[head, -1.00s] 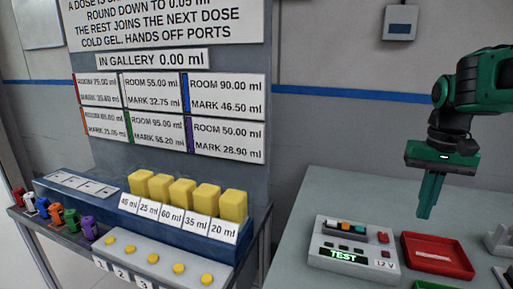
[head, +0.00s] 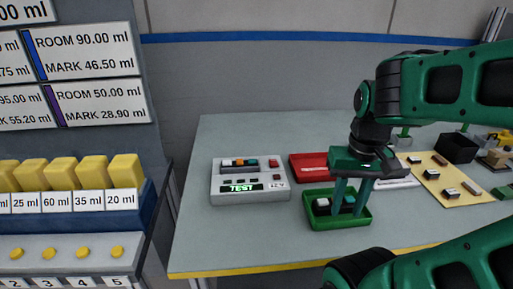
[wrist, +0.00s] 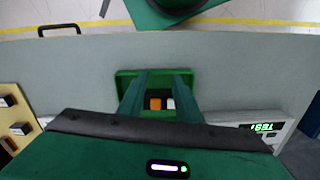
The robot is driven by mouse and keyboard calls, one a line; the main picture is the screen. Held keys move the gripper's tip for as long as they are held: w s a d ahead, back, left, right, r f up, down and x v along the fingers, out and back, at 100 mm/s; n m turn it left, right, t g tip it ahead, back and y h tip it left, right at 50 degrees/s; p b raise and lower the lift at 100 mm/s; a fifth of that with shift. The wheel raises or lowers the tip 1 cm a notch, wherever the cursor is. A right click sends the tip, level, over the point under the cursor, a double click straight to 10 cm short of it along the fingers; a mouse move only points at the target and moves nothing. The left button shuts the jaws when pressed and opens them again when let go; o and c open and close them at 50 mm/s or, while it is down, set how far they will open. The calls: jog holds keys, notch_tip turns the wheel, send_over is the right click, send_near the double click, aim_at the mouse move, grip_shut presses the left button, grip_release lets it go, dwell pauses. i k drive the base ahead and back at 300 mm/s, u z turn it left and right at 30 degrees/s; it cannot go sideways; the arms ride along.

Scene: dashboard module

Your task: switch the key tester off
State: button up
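The key tester (head: 249,193) is a light grey box on the table, left of the trays in the head view. Its green display (head: 243,187) is lit and reads TEST. Several coloured pieces sit in its top slot, and a red button (head: 273,163) is at its upper right. In the wrist view the tester (wrist: 262,128) shows partly at the right, display lit. My gripper (head: 349,208) is down over the green tray (head: 338,223), right of the tester. Its fingers are apart; in the wrist view orange and white pieces (wrist: 155,103) show between them.
A red tray (head: 309,166) lies behind the green tray. A yellow board (head: 440,184) with small blocks and a dark box (head: 458,148) are at the right. The table front is clear. The dosing stand with yellow blocks (head: 62,174) is at the left.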

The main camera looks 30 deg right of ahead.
aim_at(274, 162)
jog(key=k, duration=1.1)
jog(key=u, duration=0.55)
jog(key=i, duration=1.45)
jog(key=z, duration=0.75)
